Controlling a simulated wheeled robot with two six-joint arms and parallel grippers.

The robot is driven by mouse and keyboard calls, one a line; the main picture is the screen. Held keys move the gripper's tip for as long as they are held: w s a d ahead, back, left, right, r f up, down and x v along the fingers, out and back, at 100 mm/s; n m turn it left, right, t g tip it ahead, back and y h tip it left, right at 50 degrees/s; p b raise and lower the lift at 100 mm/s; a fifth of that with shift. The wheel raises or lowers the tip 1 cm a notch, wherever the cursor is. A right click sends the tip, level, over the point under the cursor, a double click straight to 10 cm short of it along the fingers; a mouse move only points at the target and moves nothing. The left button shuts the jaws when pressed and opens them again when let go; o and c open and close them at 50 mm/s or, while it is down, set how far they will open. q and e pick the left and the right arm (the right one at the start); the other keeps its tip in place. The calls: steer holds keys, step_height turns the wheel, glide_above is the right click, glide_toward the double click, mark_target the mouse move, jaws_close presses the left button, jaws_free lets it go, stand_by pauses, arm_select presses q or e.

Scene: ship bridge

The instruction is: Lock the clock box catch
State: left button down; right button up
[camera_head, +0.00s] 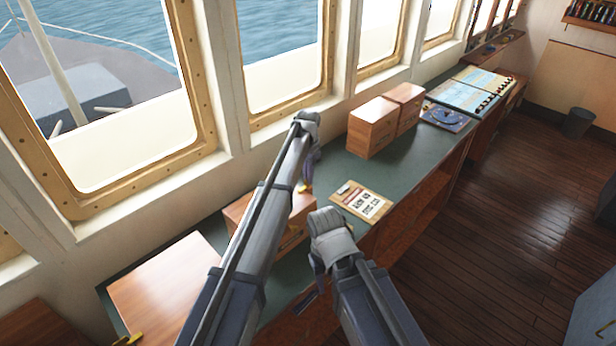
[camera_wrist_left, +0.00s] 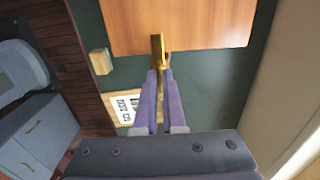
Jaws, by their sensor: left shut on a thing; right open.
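The clock box (camera_head: 240,212) is a wooden box on the green desk top, partly hidden behind my left arm. A brass catch (camera_head: 304,188) shows at its far right edge. In the left wrist view the catch (camera_wrist_left: 157,50) stands at the edge of the box's wooden top (camera_wrist_left: 205,25). My left gripper (camera_head: 308,180) points down with its purple fingers shut on the catch; its fingertips also show in the left wrist view (camera_wrist_left: 158,78). My right gripper (camera_head: 312,285) hangs lower, in front of the box near the desk's front edge, open; its fingers are partly hidden.
A clipboard with a printed card (camera_head: 362,201) lies right of the box. Two wooden boxes (camera_head: 372,128) stand farther along the desk. A small tan block (camera_wrist_left: 100,62) shows beside the box.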

stand_by(0.5)
arm_select(q)
steer(key=c, duration=1)
jaws_free()
steer(key=shift+r, duration=0.15)
step_height(320, 180, up, 8)
steer(key=p, duration=0.8)
steer(key=shift+f, duration=0.2)
steer(key=shift+f, duration=0.1)
